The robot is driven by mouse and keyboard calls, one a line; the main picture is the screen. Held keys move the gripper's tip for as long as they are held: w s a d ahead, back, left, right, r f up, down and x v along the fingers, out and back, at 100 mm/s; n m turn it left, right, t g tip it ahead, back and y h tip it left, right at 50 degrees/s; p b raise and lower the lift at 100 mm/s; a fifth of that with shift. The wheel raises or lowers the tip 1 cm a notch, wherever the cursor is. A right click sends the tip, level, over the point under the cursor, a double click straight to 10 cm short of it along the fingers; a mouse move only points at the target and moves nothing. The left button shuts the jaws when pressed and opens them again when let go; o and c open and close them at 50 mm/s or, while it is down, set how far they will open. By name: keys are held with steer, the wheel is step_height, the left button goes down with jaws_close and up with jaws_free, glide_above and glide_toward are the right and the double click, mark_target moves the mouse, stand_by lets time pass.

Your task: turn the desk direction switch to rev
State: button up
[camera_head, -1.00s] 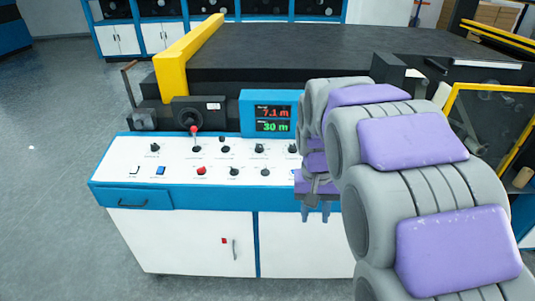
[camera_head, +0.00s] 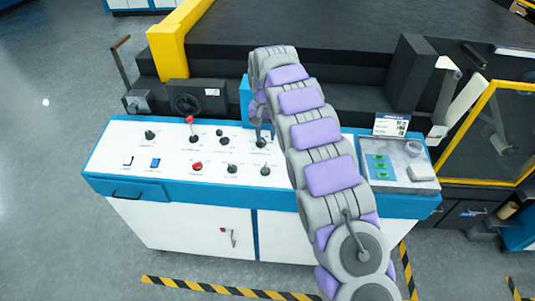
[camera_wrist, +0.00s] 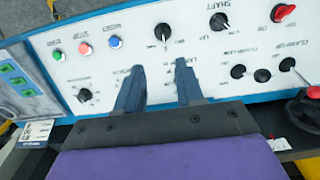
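The desk (camera_head: 110,150) has a sloped white control panel with several black knobs, a red-topped lever (camera_head: 190,122) and coloured buttons. The wrist view shows the panel (camera_wrist: 140,60) closer, with a black rotary knob (camera_wrist: 162,32), another knob (camera_wrist: 219,22) near "SHAFT" lettering, and a red knob (camera_wrist: 282,12). Most labels are too small or blurred, so I cannot tell which knob is the direction switch. My gripper (camera_wrist: 160,85) is open and empty over the panel, its two fingers apart. In the head view my gripper (camera_head: 265,128) is near a black knob (camera_head: 261,142) at the panel's back right.
A side tray (camera_head: 400,165) with green buttons lies right of my arm. The panel's left part is clear of my arm.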

mark_target(265, 168)
steer(key=f, duration=0.6)
steer(key=f+b, duration=0.1)
steer(key=f, duration=1)
steer(key=shift+w+a+f+b, duration=0.15)
steer(key=shift+w+f+b, duration=0.15)
steer(key=shift+w, duration=0.1)
jaws_close()
